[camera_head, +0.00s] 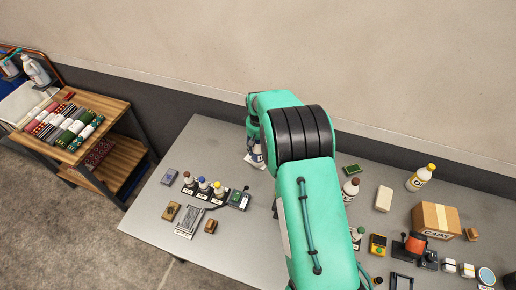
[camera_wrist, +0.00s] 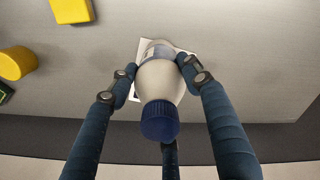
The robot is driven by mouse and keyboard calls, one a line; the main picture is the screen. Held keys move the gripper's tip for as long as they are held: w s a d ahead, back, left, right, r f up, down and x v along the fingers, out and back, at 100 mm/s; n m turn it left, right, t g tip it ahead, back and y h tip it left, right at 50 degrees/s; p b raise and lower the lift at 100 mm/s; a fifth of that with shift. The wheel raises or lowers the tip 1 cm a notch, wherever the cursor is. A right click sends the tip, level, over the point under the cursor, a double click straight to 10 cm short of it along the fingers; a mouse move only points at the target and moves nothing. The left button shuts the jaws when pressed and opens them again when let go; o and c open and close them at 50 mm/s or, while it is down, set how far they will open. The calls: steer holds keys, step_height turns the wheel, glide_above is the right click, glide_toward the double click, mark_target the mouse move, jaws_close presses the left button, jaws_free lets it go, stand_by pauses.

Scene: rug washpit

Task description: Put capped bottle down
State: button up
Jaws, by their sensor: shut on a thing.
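A white bottle with a dark blue cap (camera_wrist: 160,120) is held between the dark blue fingers of my gripper (camera_wrist: 157,68). My gripper is shut on the bottle. The bottle also shows in the head view (camera_head: 257,157), partly hidden by my arm, near the back edge of the grey table (camera_head: 190,150). A white sheet (camera_wrist: 145,45) lies on the table below the bottle. I cannot tell whether the bottle's base touches it.
Small bottles (camera_head: 203,185) and boxes stand to the left of my arm. A cardboard box (camera_head: 436,218), a yellow-capped bottle (camera_head: 421,178) and a pale block (camera_head: 384,198) stand to the right. A wooden cart (camera_head: 115,110) holds rolled rugs at the left.

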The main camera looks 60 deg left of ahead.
steer(key=shift+f, duration=0.15)
steer(key=o, duration=1.7)
steer(key=shift+c, duration=0.2)
steer(key=shift+r, duration=0.2)
step_height(320, 180, up, 12)
steer(key=shift+f+b, duration=0.1)
steer(key=shift+b, duration=0.65)
